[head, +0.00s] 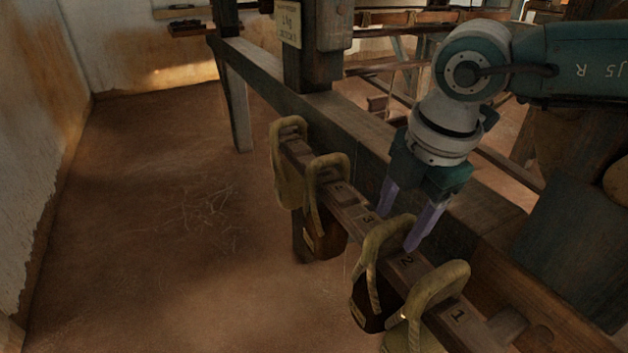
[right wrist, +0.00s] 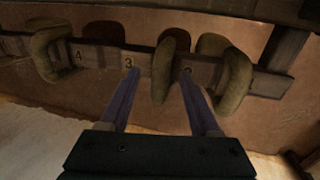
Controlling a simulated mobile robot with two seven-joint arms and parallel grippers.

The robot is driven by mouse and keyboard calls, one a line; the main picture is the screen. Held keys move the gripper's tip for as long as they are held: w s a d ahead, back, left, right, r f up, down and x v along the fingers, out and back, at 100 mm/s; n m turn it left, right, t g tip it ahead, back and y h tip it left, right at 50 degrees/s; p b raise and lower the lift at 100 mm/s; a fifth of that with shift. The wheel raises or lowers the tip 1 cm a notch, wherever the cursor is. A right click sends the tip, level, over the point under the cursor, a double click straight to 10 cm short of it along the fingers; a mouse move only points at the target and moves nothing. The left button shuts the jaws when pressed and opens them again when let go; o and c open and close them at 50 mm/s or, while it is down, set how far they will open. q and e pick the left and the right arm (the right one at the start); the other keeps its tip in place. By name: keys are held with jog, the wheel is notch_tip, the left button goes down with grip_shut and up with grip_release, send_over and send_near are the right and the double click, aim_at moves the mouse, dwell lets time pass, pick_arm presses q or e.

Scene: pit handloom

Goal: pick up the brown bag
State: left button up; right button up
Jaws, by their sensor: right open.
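A dark brown bag (head: 368,308) with an olive loop handle hangs from the numbered wooden rail (head: 436,276) near the label 2. Another dark brown bag (head: 328,240) hangs farther along, past the label 3. My right gripper (head: 407,222) is open above the rail, fingers pointing down. In the right wrist view the gripper (right wrist: 158,78) has one loop handle (right wrist: 166,62) between its fingertips, beside the label 3. I cannot tell whether a finger touches it. My left gripper is not in view.
Olive bags hang at the rail's far end (head: 287,182) and near end (head: 415,338). A heavy wooden beam (head: 300,105) runs close behind the rail, with a post (head: 312,55) rising from it. The earthen floor (head: 160,200) at left is clear.

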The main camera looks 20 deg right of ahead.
grip_shut()
dwell(0.3)
jog(key=shift+r, duration=0.1)
dwell(0.9)
